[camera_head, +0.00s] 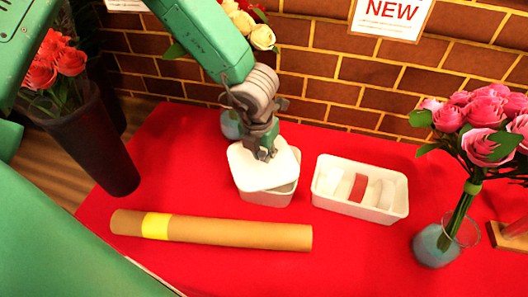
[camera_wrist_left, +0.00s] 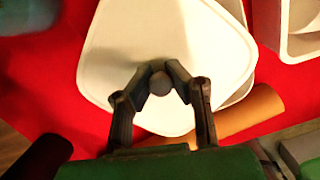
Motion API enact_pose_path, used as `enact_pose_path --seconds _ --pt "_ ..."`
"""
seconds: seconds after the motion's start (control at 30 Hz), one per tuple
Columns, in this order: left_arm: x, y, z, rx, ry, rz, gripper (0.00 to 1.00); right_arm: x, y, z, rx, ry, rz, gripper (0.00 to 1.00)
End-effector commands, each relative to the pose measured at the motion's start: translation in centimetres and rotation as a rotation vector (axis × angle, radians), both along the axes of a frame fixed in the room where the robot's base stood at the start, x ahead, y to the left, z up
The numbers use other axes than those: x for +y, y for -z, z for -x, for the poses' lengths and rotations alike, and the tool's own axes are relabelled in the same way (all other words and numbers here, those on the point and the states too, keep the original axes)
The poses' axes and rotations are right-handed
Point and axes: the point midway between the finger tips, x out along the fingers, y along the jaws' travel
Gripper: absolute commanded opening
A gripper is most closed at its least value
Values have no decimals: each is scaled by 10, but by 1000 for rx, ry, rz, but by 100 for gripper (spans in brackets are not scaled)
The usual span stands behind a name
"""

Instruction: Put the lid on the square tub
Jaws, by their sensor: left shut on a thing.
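The square tub (camera_head: 268,198) is white and stands on the red table, left of the white tray. The white lid (camera_head: 243,174) with rounded corners is over the tub, turned and shifted to the left of it, so part of the tub's right side shows. I cannot tell whether the lid touches the rim. My left gripper (camera_head: 264,155) is shut on the lid's round grey knob, which shows between the fingers in the left wrist view (camera_wrist_left: 160,84). The lid (camera_wrist_left: 112,45) hides most of the tub there. My right gripper is not in view.
A white tray (camera_head: 361,211) with white and red contents stands to the right. A cardboard tube (camera_head: 220,231) with a yellow band lies in front. A glass vase (camera_head: 434,247) of pink roses stands at right. A dark bucket (camera_head: 94,150) with red flowers is at left.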

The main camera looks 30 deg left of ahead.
Motion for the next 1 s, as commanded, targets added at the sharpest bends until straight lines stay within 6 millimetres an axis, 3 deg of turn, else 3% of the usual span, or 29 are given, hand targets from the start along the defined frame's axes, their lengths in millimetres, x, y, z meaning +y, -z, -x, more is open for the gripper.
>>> enact_pose_path --seconds 1.0 --pt "-9 -1 0 0 2 -4 0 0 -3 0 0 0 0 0"
